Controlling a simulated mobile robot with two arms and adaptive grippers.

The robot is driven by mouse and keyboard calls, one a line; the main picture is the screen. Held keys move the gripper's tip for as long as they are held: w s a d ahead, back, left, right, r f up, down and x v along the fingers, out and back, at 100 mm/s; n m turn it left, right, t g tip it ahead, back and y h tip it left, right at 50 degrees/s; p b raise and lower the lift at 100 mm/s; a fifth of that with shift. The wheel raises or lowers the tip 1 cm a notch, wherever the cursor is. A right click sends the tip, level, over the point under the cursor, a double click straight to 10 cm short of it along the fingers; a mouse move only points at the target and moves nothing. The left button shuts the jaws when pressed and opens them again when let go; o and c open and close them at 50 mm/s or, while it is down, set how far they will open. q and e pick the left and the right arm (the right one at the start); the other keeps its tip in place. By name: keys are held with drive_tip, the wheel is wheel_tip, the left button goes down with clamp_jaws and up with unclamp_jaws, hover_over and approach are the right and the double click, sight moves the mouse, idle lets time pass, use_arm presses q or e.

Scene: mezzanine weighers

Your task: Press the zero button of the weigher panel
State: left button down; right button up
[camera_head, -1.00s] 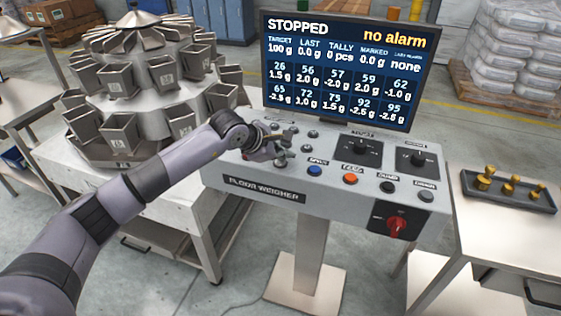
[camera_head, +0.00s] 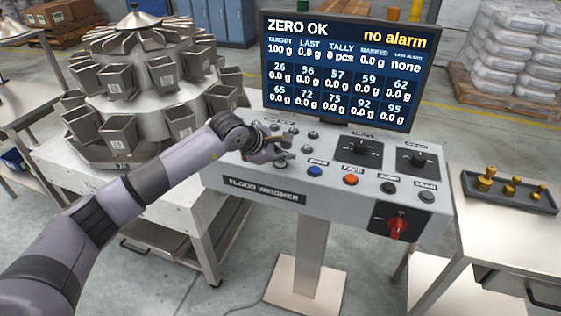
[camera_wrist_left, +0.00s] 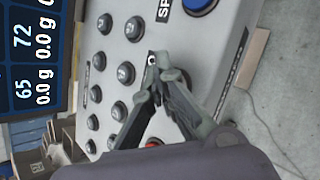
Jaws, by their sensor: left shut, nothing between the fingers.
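The weigher panel (camera_head: 228,179) is a grey sloped console on a pedestal, marked FLOOR WEIGHER. Its screen (camera_head: 345,68) reads ZERO OK and no alarm, with every listed head at 0.0 g. My left gripper (camera_head: 284,150) is shut and empty at the left part of the panel, over the small grey buttons. In the left wrist view its fingertips (camera_wrist_left: 165,78) meet close to the panel face, beside a label they partly cover. The button under the fingers is hidden, so contact cannot be told. My right gripper is not in view.
A blue button (camera_head: 315,171), an orange button (camera_head: 351,180), two black dials and a red rotary switch (camera_head: 397,228) are to the right. A multihead weigher (camera_head: 140,85) stands left. A tray (camera_head: 507,193) with brass weights lies on the right table.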

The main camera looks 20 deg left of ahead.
sight(283, 164)
use_arm(q)
drive_tip(key=shift+r, duration=0.75)
drive_tip(key=shift+r, duration=0.1)
drive_tip(key=shift+r+p, duration=1.25)
drive_tip(key=shift+r, duration=1.2)
drive_tip(key=shift+f, duration=0.1)
